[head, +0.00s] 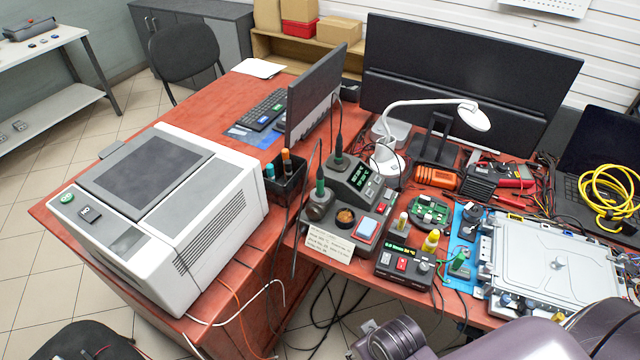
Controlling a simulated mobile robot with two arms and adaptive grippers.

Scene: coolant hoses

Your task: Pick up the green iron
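A soldering iron with a green grip (320,187) stands upright in a dark round holder at the front left of the soldering equipment. A thin dark cable rises from its top. A second, similar iron with a darker green grip (339,144) stands behind it, at the station with a lit green display (359,176). Both look seated in their holders, with their lower ends hidden. Grey-purple parts of my arm show at the bottom right. Neither gripper's fingers can be made out in the head view.
A large white-grey machine (170,215) fills the left desk. A pen cup (286,183) stands left of the irons. A lamp (386,155), a small control box (404,267) and a metal housing (545,262) crowd the right. Loose cables hang at the desk's front edge.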

